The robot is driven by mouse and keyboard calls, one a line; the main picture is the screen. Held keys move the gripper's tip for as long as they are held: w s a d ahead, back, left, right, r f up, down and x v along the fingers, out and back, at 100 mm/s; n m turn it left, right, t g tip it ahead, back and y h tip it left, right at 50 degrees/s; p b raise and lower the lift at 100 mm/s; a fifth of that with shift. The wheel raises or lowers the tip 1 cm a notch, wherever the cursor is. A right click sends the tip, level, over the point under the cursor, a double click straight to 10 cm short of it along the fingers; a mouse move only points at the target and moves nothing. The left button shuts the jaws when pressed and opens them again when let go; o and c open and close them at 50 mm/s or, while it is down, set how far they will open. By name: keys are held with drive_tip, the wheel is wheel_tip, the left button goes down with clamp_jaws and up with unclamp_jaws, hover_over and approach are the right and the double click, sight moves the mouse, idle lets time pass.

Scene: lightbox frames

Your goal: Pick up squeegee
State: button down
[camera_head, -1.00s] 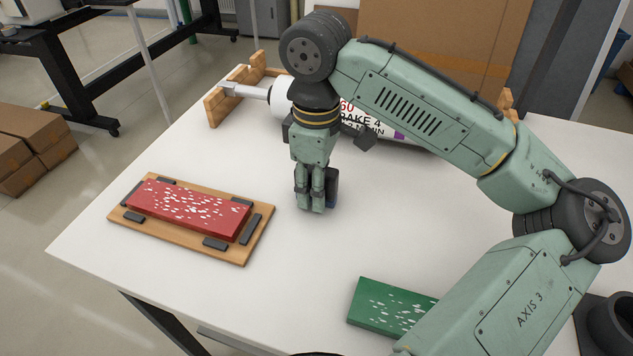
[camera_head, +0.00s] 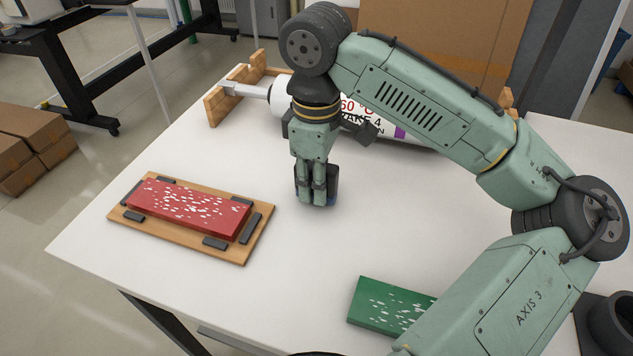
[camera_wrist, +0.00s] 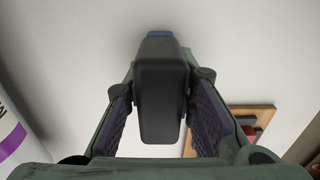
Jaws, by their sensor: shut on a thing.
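The squeegee is a dark block-like handle with a blue edge. In the head view the squeegee (camera_head: 333,181) shows mostly behind and beside the fingers, with a little blue low down. My gripper (camera_head: 317,202) points down over the white table and is shut on it. In the wrist view the squeegee (camera_wrist: 161,90) stands between the two finger pads of my gripper (camera_wrist: 160,105), its blue edge at the top of the picture. I cannot tell whether its lower edge is clear of the table.
A red speckled block (camera_head: 190,205) lies on a wooden board (camera_head: 252,253) with black stops at the left. A green speckled block (camera_head: 375,300) lies near the front, partly behind my arm. A white labelled cylinder (camera_head: 283,97) rests on wooden supports behind the gripper. The table (camera_head: 270,300) between is clear.

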drive_tip(key=shift+r, duration=0.45)
drive_tip(key=shift+s+a+r+b, duration=0.15)
drive_tip(key=shift+r+b, duration=0.05)
drive_tip(key=shift+r, duration=0.3)
drive_tip(key=shift+s+a+r+b, duration=0.1)
drive_tip(key=shift+r+b, duration=0.05)
drive_tip(key=shift+r, duration=0.35)
drive_tip(key=s+a, duration=0.2)
drive_tip(key=s, duration=0.2)
drive_tip(key=s+a+r+b, duration=0.1)
drive_tip(key=s+a, duration=0.2)
drive_tip(key=s, duration=0.1)
drive_tip(key=s+a+b, duration=0.1)
drive_tip(key=s+a, duration=0.2)
drive_tip(key=s, duration=0.2)
drive_tip(key=shift+a+r, duration=0.2)
drive_tip(key=shift+r, duration=0.05)
drive_tip(key=shift+w, duration=0.1)
